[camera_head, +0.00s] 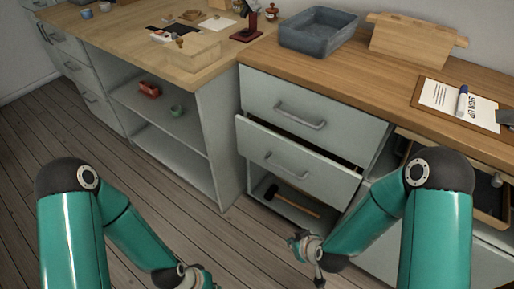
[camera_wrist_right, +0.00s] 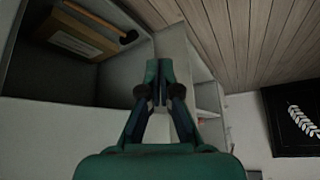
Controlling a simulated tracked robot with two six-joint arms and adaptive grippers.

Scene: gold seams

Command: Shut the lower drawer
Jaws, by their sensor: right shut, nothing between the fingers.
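The lower drawer (camera_head: 295,163) has a pale grey front with a bar handle (camera_head: 286,166). It stands partly open, with a dark gap above its front, below the upper drawer (camera_head: 312,110). My right gripper (camera_head: 305,246) is in front of the cabinet, lower than the drawer front and apart from it. Its closed, empty fingers show in the right wrist view (camera_wrist_right: 158,78). My left gripper (camera_head: 200,277) is low at the bottom edge, away from the drawer, and its fingers are not clear.
A mallet (camera_head: 295,201) lies in the open compartment under the lower drawer. Another drawer (camera_head: 486,201) stands open at the right, partly behind my right arm. A grey bin (camera_head: 318,34) and clipboard (camera_head: 457,104) are on the counter. The floor at the left is clear.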

